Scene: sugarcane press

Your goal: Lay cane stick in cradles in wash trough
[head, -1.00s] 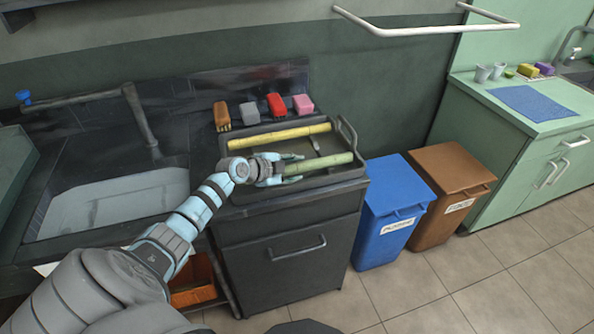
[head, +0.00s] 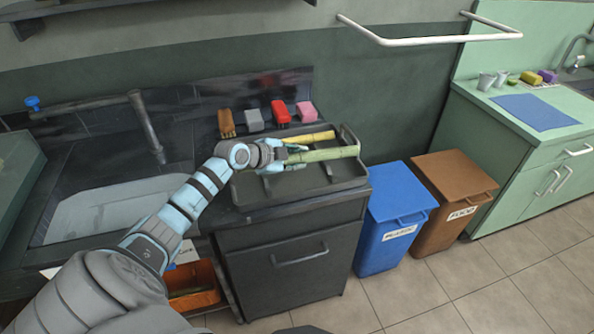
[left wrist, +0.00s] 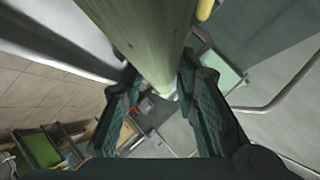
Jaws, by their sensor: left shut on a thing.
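My left gripper (head: 290,156) is shut on a green cane stick (head: 332,154) and holds it roughly level above the dark tray (head: 318,184). In the left wrist view the green stick (left wrist: 145,40) runs between the two fingers (left wrist: 160,85). A yellow cane stick (head: 318,137) lies at the back of the tray, partly hidden by my gripper and the green stick. A sunken basin (head: 110,212) with a tap, possibly the wash trough, is to the left; no cradles can be made out in it. My right gripper is not in view.
Brown, grey, red and pink brushes or blocks (head: 279,112) stand behind the tray. A dark tap (head: 147,125) rises behind the basin. Blue (head: 393,215) and brown (head: 452,190) bins stand right of the cabinet. An orange crate (head: 195,286) is low beside the cabinet.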

